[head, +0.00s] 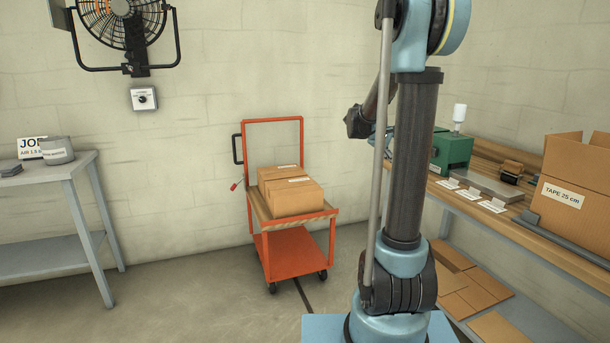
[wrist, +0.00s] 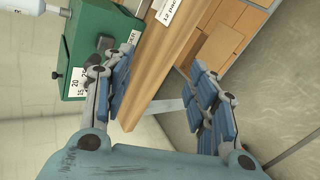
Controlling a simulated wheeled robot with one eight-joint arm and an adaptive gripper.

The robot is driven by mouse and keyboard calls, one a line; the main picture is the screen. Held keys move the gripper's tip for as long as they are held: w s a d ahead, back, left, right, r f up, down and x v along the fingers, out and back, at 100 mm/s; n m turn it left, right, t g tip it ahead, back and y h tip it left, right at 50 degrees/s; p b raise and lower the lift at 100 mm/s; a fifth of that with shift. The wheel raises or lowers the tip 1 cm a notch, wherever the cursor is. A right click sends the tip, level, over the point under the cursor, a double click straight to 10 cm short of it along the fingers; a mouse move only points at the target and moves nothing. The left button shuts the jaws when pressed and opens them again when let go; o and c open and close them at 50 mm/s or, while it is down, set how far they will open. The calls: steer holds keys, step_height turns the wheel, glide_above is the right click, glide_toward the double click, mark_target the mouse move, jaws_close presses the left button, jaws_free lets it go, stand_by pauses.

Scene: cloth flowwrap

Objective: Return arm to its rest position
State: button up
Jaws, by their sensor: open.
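My gripper (wrist: 168,105) shows in the wrist view with its two blue-padded fingers spread apart. Nothing is between the fingers. Beyond them are the edge of the wooden bench (wrist: 160,58) and a green machine (wrist: 92,45), seen tilted. In the head view my arm stands tall at right of centre, in front of the wall and the bench. The fingers cannot be made out in the head view.
The wooden bench (head: 503,228) at right bears the green machine (head: 452,150) and an open carton (head: 573,200). Flat cardboard (head: 470,285) lies below it. An orange cart (head: 292,255) with boxes (head: 293,195) stands at centre. A grey table (head: 50,185) is at left, with clear floor between.

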steer(key=s+a+f+m+y, duration=0.2)
steer(key=s+a+f, duration=0.3)
steer(key=s, duration=0.7)
steer(key=s+a+f+m+g+y, duration=0.1)
steer(key=s+a+f+y, duration=0.4)
steer(key=s, duration=0.8)
steer(key=s+a+f+m+y, duration=0.3)
steer(key=s+a+f, duration=0.3)
steer(key=s, duration=0.7)
steer(key=shift+s+a+f+m+g, duration=0.25)
steer(key=shift+a+f+m+g, duration=0.05)
steer(key=shift+a, duration=0.5)
steer(key=shift+w+f, duration=0.2)
steer(key=shift+w, duration=0.25)
